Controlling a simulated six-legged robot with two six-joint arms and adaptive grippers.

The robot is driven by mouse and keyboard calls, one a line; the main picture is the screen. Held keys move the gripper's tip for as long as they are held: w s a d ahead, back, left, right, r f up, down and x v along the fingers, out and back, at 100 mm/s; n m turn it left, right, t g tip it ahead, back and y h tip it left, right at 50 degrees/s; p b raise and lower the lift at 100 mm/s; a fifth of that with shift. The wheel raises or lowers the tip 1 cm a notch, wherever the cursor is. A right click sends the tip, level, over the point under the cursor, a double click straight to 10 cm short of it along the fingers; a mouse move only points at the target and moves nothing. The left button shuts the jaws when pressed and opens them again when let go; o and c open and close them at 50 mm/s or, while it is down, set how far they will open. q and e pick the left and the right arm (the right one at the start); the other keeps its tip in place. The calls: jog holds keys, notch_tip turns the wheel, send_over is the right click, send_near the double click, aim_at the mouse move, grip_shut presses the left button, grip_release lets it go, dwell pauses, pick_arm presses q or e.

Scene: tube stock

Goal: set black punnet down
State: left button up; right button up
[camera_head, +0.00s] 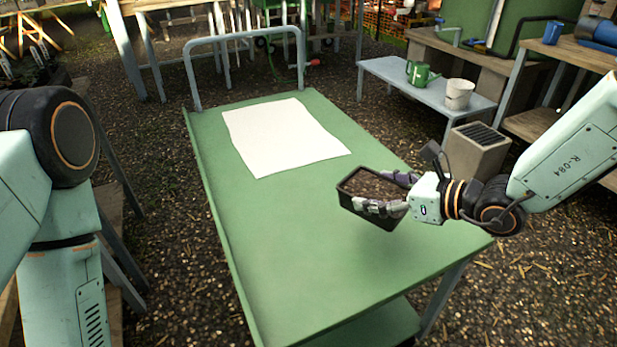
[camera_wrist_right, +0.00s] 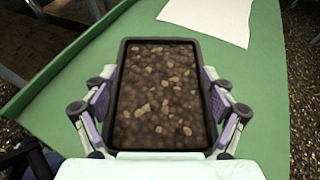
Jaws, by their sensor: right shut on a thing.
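The black punnet (camera_head: 372,211) is a small rectangular open tray. In the right wrist view the black punnet (camera_wrist_right: 163,42) shows brown, pebbly contents or ground inside its rim; I cannot tell which. My right gripper (camera_head: 385,193) is shut on it, with one finger on each long side, and holds it over the right part of the green table (camera_head: 290,230). The fingers also show in the right wrist view (camera_wrist_right: 160,105). A faint shadow lies on the table below the punnet. The left gripper is out of view; only my left arm shows.
A white sheet (camera_head: 285,135) lies flat on the far half of the green table. The near half is bare. A grey bench (camera_head: 385,72) with a green watering can (camera_head: 420,73) and a white bucket (camera_head: 459,94) stands behind. A box (camera_head: 476,153) sits right of the table.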

aim_at(351, 177)
jog(key=shift+h, duration=0.3)
jog(key=w+a+b, duration=0.1)
jog(key=a, duration=0.1)
jog(key=w+a+b, duration=0.1)
jog(key=w+a, duration=0.1)
jog(key=shift+w+r, duration=0.1)
jog(key=shift+r, duration=0.3)
jog(key=shift+w+d, duration=0.1)
jog(key=shift+d, duration=0.1)
jog(key=f, duration=0.1)
jog(key=d+f+b, duration=0.1)
jog(key=f, duration=0.1)
jog(key=shift+d+f+t, duration=0.1)
jog(key=shift+t, duration=0.2)
jog(key=f, duration=0.1)
jog(key=a+f+b, duration=0.1)
jog(key=f, duration=0.1)
jog(key=shift+w+a, duration=0.1)
jog(key=shift+w, duration=0.05)
jog(key=shift+f, duration=0.15)
jog(key=f, duration=0.1)
jog(key=f+b, duration=0.1)
jog(key=f, duration=0.1)
jog(key=shift+d+f+b, duration=0.1)
jog(key=shift+d+b, duration=0.2)
jog(key=shift+a+f, duration=0.15)
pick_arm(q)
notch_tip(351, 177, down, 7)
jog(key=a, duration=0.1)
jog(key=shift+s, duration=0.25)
